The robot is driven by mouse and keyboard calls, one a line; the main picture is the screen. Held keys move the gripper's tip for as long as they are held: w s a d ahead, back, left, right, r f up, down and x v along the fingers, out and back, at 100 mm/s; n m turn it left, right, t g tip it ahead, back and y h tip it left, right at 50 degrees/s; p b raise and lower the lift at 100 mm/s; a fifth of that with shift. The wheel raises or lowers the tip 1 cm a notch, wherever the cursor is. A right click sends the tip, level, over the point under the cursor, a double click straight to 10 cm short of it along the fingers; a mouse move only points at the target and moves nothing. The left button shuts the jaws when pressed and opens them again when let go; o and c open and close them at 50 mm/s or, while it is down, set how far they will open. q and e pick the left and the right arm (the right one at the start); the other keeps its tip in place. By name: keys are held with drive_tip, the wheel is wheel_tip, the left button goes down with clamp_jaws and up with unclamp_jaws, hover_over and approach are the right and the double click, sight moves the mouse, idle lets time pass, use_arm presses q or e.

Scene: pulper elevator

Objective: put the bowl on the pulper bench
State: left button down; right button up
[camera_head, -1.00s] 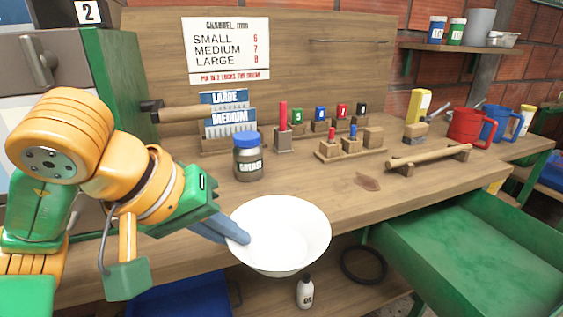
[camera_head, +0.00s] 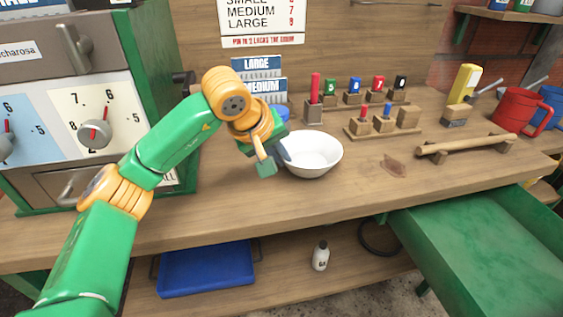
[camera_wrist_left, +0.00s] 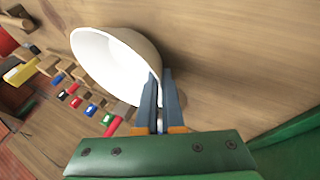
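The white bowl (camera_head: 318,157) is upright above the wooden pulper bench top (camera_head: 240,212), in front of the row of coloured tools. I cannot tell whether its base touches the wood. My left gripper (camera_head: 284,149) is at the bowl's left rim. In the left wrist view the two blue fingers (camera_wrist_left: 160,80) are close together, with the wall of the bowl (camera_wrist_left: 112,62) pinched between them. The bowl's left edge is partly hidden by the fingers in the head view. My right gripper is in no view.
A blue-lidded jar (camera_head: 280,112) is mostly hidden behind my left gripper. A wooden block stand (camera_head: 382,128) and a rod on a rack (camera_head: 470,145) stand to the right. A green drawer (camera_head: 480,235) juts out at the lower right. The bench front is clear.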

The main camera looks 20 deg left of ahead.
use_arm(q)
wheel_tip(320, 180, down, 2)
drive_tip(key=shift+r, duration=0.1)
drive_tip(key=c, duration=1)
unclamp_jaws()
drive_tip(key=shift+c, duration=0.2)
drive_tip(key=shift+r, duration=0.1)
drive_tip(key=v, duration=1.2)
drive_tip(key=shift+p, duration=0.3)
